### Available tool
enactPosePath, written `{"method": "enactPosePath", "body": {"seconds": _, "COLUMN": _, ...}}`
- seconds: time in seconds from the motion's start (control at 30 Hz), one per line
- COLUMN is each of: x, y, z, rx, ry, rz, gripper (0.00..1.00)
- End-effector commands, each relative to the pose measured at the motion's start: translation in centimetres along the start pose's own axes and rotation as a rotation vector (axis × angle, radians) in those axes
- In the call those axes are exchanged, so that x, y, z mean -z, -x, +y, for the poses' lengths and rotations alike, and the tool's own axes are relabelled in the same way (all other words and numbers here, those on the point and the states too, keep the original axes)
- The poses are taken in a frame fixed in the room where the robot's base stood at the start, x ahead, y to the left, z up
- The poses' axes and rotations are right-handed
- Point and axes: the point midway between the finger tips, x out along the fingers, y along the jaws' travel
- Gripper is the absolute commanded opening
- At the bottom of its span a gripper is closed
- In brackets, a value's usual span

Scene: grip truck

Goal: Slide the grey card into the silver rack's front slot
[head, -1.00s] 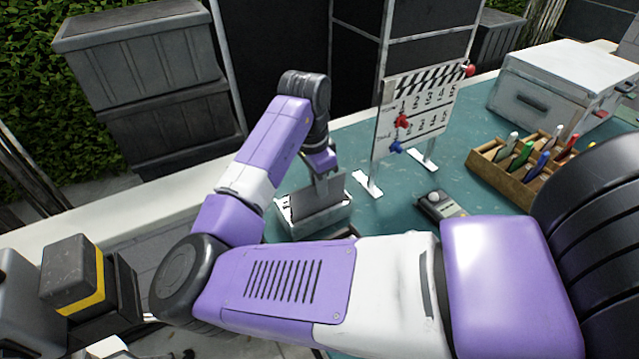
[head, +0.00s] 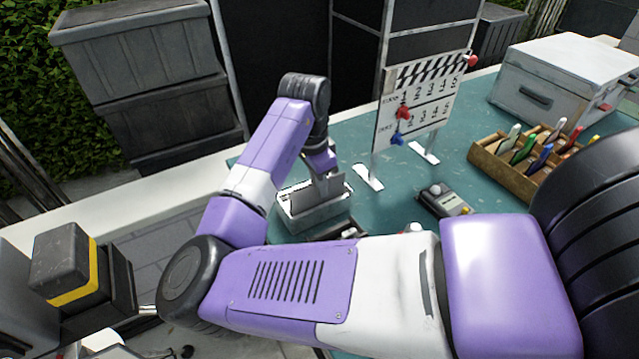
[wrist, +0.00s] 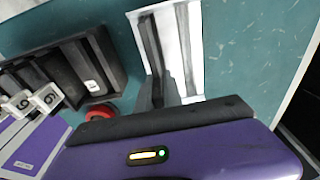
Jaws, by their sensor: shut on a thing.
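The silver rack (head: 320,216) stands on the teal table below my gripper. In the wrist view its bright body (wrist: 168,30) shows at top centre, with long dark and grey strips across it. My gripper (head: 327,176) points down over the rack and is shut on the grey card (head: 331,188). The card stands roughly upright, with its lower part down at the rack behind the front wall. I cannot tell which slot it is in or whether it is seated. In the wrist view my gripper's purple body hides the near end of the rack.
A clapperboard (head: 415,105) stands on metal feet just right of the rack. A dark tray (wrist: 75,75) with number tiles lies beside the rack. A handheld meter (head: 440,200), a wooden box of markers (head: 490,160) and a white case (head: 555,85) stand further right.

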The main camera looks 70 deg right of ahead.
Motion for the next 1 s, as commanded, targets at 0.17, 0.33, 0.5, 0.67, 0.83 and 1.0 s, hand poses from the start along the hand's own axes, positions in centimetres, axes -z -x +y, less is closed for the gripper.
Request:
{"method": "enactPosePath", "body": {"seconds": 0.17, "x": -0.1, "y": -0.6, "z": 0.0, "rx": 0.000, "ry": 0.000, "rz": 0.000, "gripper": 0.00}}
{"method": "enactPosePath", "body": {"seconds": 0.33, "x": -0.1, "y": -1.0, "z": 0.0, "rx": 0.000, "ry": 0.000, "rz": 0.000, "gripper": 0.00}}
{"method": "enactPosePath", "body": {"seconds": 0.5, "x": -0.1, "y": -1.0, "z": 0.0, "rx": 0.000, "ry": 0.000, "rz": 0.000, "gripper": 0.36}}
{"method": "enactPosePath", "body": {"seconds": 0.67, "x": -0.1, "y": -1.0, "z": 0.0, "rx": 0.000, "ry": 0.000, "rz": 0.000, "gripper": 0.36}}
{"method": "enactPosePath", "body": {"seconds": 0.83, "x": -0.1, "y": -0.8, "z": 0.0, "rx": 0.000, "ry": 0.000, "rz": 0.000, "gripper": 0.36}}
{"method": "enactPosePath", "body": {"seconds": 1.0, "x": -0.1, "y": 0.9, "z": -0.1, "rx": 0.002, "ry": 0.000, "rz": 0.001, "gripper": 0.36}}
